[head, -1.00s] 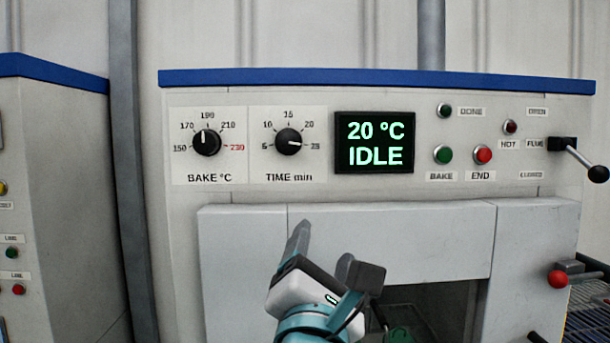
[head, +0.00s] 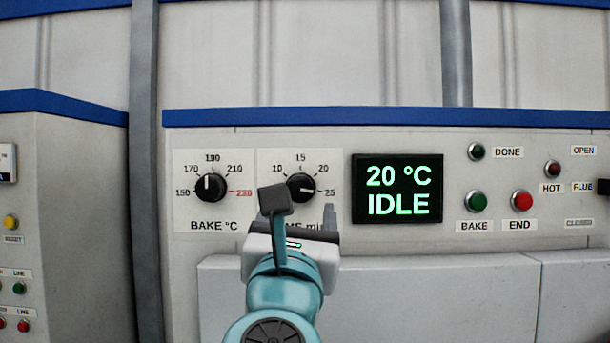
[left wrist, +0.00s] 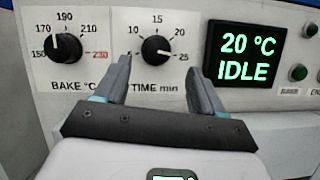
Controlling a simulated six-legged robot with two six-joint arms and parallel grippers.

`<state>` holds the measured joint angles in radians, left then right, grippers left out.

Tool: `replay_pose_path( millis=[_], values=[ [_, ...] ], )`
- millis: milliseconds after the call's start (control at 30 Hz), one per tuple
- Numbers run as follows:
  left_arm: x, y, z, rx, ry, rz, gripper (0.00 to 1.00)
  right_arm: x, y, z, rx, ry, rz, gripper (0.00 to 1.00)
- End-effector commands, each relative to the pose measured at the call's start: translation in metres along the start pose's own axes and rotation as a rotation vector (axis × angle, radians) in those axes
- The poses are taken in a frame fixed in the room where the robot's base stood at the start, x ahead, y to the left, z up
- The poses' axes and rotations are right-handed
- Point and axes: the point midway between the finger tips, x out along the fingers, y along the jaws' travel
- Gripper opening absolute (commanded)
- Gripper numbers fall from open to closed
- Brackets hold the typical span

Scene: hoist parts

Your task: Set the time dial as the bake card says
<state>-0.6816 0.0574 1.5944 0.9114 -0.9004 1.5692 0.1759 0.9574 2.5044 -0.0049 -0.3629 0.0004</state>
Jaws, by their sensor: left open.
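The time dial (head: 301,187) is a round black knob with a white pointer on the oven panel. My left gripper (head: 301,207) is open and empty in front of the panel, just below the time dial. In the left wrist view its fingers (left wrist: 160,70) are spread with the dial ahead of them, and I see no contact. No bake card shows in these views. My right gripper is not in view.
The bake temperature dial (head: 211,187) is close on the left, pointing just left of 190. The display (head: 397,189) on the right reads 20 °C IDLE. Green BAKE (head: 477,202) and red END (head: 522,200) buttons are further right. A grey cabinet (head: 85,220) stands at the left.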

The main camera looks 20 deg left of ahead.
Motion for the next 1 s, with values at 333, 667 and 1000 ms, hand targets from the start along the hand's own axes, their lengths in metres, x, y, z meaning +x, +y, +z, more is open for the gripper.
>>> replay_pose_path(
  millis=[333,667,1000],
  values=[
    [0.062,-0.001,0.001,0.001,0.0,0.001,0.69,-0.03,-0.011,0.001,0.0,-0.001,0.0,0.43],
    [0.069,-0.002,-0.001,-0.001,0.0,0.001,0.69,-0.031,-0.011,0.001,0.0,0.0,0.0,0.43],
    [0.069,-0.002,-0.002,0.001,0.0,0.0,0.13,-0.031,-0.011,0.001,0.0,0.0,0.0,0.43]
  ],
)
